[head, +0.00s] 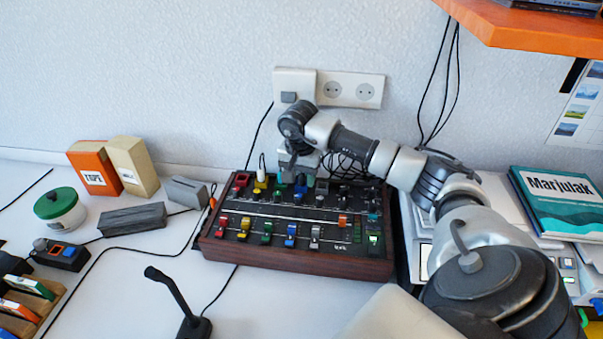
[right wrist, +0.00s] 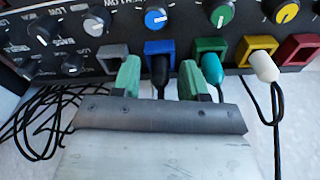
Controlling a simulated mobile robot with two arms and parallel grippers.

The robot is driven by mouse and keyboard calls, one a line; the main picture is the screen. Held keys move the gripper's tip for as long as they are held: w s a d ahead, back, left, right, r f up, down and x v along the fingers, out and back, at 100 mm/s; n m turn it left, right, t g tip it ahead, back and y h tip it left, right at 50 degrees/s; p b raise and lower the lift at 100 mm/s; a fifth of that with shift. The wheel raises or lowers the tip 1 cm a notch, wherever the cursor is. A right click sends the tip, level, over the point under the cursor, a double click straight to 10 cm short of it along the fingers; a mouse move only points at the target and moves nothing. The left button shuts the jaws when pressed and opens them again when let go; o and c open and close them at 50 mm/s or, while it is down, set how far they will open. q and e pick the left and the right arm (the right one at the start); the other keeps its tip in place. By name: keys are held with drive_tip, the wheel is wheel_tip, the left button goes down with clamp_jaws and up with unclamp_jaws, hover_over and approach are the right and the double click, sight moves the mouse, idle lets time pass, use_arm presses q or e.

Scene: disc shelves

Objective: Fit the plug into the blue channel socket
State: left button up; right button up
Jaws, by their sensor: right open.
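The black plug (right wrist: 160,72) is at the opening of the blue channel socket (right wrist: 149,48), lined up with it; its front end seems to be inside, though I cannot tell how deep. A black cable trails from its back. My right gripper (right wrist: 159,80) is open, with one green fingertip on each side of the plug and gaps between. In the head view my right gripper (head: 296,172) is over the back edge of the mixer (head: 290,258) and hides the plug.
A teal plug (right wrist: 211,68) at the green socket (right wrist: 206,46) stands close beside the right-hand fingertip. A white plug (right wrist: 264,66) is at the yellow socket (right wrist: 258,44). The grey socket (right wrist: 112,56) and red socket (right wrist: 300,46) look empty. Loose black cables (right wrist: 40,115) lie behind the mixer.

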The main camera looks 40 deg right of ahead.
wheel_tip(320, 180, up, 12)
drive_tip(key=a, duration=0.1)
drive_tip(key=shift+s+r, duration=0.2)
drive_tip(key=shift+s, duration=0.05)
idle(0.6)
